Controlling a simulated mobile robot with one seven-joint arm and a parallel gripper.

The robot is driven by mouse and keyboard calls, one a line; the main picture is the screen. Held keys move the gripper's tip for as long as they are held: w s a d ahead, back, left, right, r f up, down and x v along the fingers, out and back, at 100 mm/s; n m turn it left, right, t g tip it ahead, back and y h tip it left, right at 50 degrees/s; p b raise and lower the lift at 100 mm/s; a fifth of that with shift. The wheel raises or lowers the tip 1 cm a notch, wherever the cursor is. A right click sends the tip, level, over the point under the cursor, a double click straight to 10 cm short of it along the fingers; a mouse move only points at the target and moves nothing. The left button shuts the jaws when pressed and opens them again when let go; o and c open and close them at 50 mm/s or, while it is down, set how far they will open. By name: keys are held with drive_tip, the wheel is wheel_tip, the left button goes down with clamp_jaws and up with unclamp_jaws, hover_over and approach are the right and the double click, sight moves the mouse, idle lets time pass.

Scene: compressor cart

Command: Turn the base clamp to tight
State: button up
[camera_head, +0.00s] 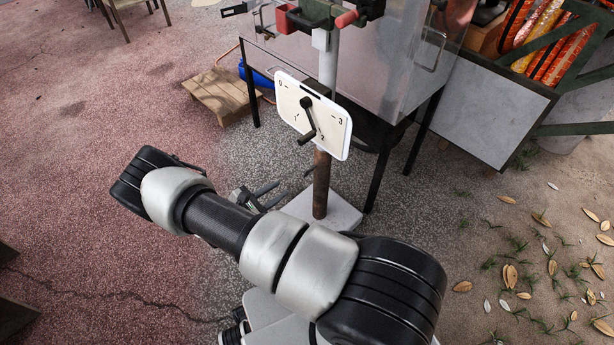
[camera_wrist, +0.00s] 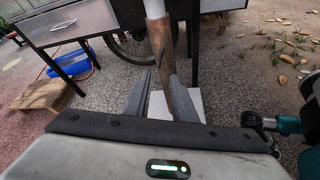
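A post, white above and rusty brown below (camera_head: 321,185), rises from a pale square base plate (camera_head: 343,211). A white panel (camera_head: 335,130) on the post has a dial marked 0 to 3 and a dark lever (camera_head: 309,118) angled down toward 2. A small dark bar (camera_head: 310,171) sticks out left from the brown part; I cannot tell whether it is the base clamp. My gripper (camera_head: 276,192) is open and empty, left of the post. In the wrist view its fingers (camera_wrist: 160,75) point toward the brown post (camera_wrist: 164,52), with a gap remaining.
A grey table (camera_head: 262,62) with black legs stands behind the post. A wooden pallet (camera_head: 222,96) and a blue object (camera_head: 256,76) lie behind left. A grey cabinet (camera_head: 487,105) stands at right. Open paving lies left; leaves litter the ground at right.

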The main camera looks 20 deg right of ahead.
sight(307, 173)
drive_tip(key=b+x, duration=0.3)
drive_tip(key=x, duration=1.4)
drive_tip(key=shift+b, duration=0.4)
clamp_jaws()
